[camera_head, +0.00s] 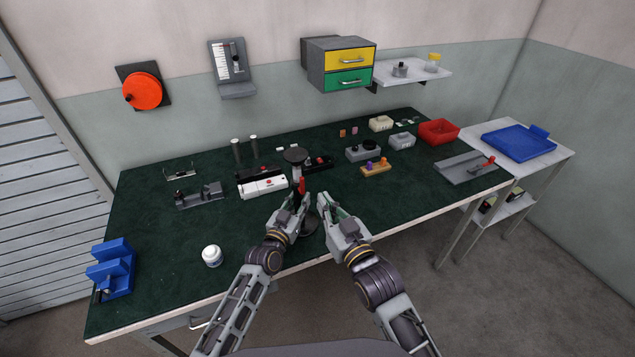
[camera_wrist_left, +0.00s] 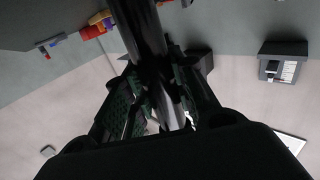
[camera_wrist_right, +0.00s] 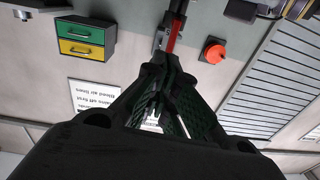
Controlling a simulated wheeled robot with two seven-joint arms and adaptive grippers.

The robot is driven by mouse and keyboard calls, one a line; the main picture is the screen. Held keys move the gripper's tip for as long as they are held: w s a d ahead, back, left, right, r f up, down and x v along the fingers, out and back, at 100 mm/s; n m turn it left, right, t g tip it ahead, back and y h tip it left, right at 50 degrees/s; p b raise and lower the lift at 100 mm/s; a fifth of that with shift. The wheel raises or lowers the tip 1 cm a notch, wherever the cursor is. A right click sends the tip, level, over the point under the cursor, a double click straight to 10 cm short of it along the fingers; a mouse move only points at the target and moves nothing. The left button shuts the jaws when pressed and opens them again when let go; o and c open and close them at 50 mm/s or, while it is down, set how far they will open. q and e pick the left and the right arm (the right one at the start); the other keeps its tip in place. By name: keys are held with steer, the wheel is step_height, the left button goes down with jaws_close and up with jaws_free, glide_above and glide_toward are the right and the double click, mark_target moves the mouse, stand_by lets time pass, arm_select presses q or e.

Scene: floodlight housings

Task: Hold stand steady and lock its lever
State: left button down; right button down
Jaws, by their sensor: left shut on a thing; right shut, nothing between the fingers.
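The stand has a dark round top (camera_head: 295,155), an upright post and a dark round base near the table's front edge. A red lever (camera_head: 302,186) is on the post. My left gripper (camera_head: 297,203) is shut on the post, which runs between its fingers in the left wrist view (camera_wrist_left: 145,35). My right gripper (camera_head: 323,202) is shut and empty, just right of the post. In the right wrist view the red lever (camera_wrist_right: 172,38) shows just beyond its fingertips; I cannot tell whether they touch. My grippers partly hide the lower post.
A white block-like device (camera_head: 262,188) and a grey fixture (camera_head: 200,195) stand left of the stand. A white jar (camera_head: 212,256) is at the front left, near a blue holder (camera_head: 112,268). The front right tabletop is clear.

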mark_target(301, 184)
steer(key=w+d+m+g+y, duration=0.2)
steer(key=d+m, duration=0.6)
steer(key=m, duration=0.6)
steer(key=shift+w+d+f+m+y, duration=0.25)
steer(key=shift+m+y, duration=0.15)
steer(key=shift+y, duration=0.4)
steer(key=shift+w+a, duration=0.1)
stand_by(0.5)
steer(key=w+a, duration=0.7)
steer(key=a, duration=0.2)
stand_by(1.0)
steer(key=shift+a, duration=0.1)
